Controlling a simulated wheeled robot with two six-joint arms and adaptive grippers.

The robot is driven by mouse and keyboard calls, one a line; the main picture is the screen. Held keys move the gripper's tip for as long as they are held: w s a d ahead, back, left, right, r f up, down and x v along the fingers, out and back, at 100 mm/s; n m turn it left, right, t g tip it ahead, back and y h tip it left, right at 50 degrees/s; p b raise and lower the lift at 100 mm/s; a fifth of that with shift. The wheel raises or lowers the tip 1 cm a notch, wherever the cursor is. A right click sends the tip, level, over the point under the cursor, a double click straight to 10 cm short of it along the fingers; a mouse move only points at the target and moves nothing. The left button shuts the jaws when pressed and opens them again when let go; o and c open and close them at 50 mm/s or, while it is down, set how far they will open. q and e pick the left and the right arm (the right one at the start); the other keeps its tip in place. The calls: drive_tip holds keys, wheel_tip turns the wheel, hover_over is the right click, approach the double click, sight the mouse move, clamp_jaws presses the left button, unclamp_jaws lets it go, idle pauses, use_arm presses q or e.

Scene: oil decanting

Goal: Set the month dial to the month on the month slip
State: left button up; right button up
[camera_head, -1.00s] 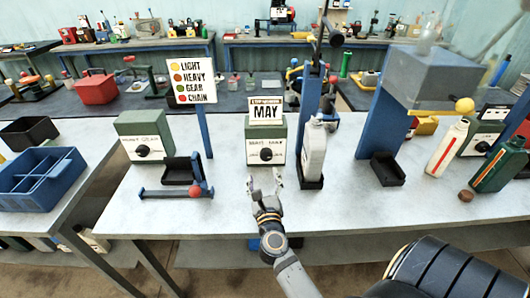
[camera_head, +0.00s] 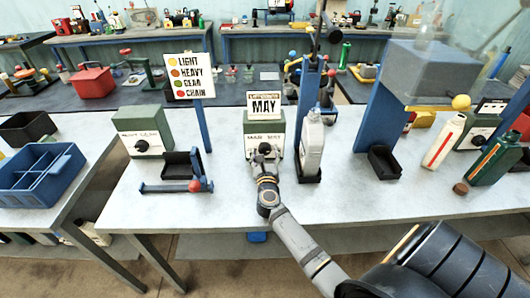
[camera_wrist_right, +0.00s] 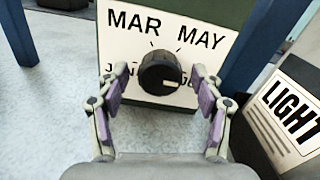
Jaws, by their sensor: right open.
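The month dial is a black knob (camera_wrist_right: 160,74) on the pale front of a green box (camera_head: 264,122). In the right wrist view, MAR and MAY stand above the knob, with partly hidden labels lower left and lower right. Its white pointer mark is at the knob's lower right, away from MAY. The month slip (camera_head: 265,105) stands on top of the box and reads MAY. My right gripper (camera_head: 264,160) is open in front of the dial, its fingers on either side of the knob, with gaps in the right wrist view. My left gripper is out of view.
A grey-white jug (camera_head: 311,145) stands close right of the dial box, by a blue post; its LIGHT label shows in the right wrist view (camera_wrist_right: 290,108). The table front is mostly clear.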

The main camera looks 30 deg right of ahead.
drive_tip(key=shift+c, duration=1.1)
drive_tip(key=c, duration=0.9)
